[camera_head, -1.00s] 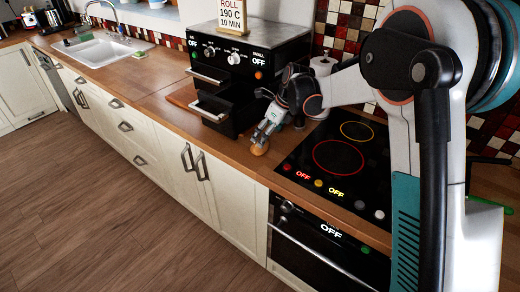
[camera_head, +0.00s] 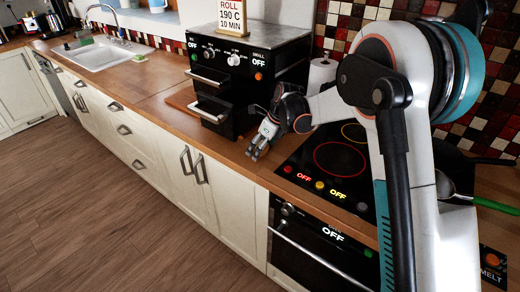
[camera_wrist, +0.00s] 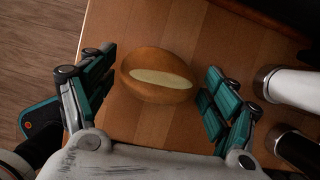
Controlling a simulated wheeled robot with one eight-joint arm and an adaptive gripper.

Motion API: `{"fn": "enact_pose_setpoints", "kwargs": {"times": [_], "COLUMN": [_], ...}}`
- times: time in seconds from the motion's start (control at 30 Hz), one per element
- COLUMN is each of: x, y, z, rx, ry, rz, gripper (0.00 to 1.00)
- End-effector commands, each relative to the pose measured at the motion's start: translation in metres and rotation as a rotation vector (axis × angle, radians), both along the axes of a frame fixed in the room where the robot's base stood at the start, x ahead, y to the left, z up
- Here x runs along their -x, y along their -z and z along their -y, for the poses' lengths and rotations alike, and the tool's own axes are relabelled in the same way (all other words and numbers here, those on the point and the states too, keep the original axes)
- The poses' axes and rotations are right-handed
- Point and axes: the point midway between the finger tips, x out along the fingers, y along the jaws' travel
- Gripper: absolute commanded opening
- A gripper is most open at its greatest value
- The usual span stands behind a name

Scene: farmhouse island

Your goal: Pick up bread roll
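The bread roll (camera_wrist: 157,76) is round and golden brown with a pale slit across its top. In the wrist view it lies on the wooden counter (camera_wrist: 135,120) near its front edge. My gripper (camera_wrist: 154,93) is open, with one teal-padded finger on each side of the roll and a gap between the roll and each finger. In the head view my gripper (camera_head: 258,148) points down at the counter between the small black oven and the cooktop. The roll is hidden there behind my gripper.
The black oven (camera_head: 220,116) has a drawer pulled out left of my gripper. The cooktop (camera_head: 335,165) lies to the right. In the wrist view a white cylinder (camera_wrist: 292,88) and a dark cylinder (camera_wrist: 298,148) are close to the right finger.

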Motion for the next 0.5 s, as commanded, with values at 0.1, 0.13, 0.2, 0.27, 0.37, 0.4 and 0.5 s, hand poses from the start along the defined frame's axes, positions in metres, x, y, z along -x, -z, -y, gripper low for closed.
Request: {"fn": "enact_pose_setpoints", "kwargs": {"times": [0.1,0.13,0.2,0.27,0.37,0.4,0.5], "x": [0.0,0.0,0.0,0.0,0.0,0.0,0.0001], "y": [-0.0001,-0.0001,-0.0001,-0.0001,-0.0001,-0.0003,-0.0021], "z": [0.0002,0.0002,0.0002,0.0002,0.0002,0.0002,0.0001], "rx": [0.0,0.0,0.0,0.0,0.0,0.0,0.0], "ry": [0.0,0.0,0.0,0.0,0.0,0.0,0.0], "rz": [0.0,0.0,0.0,0.0,0.0,0.0,0.0], "gripper": [0.43,0.41,0.4,0.4,0.4,0.4,0.4]}}
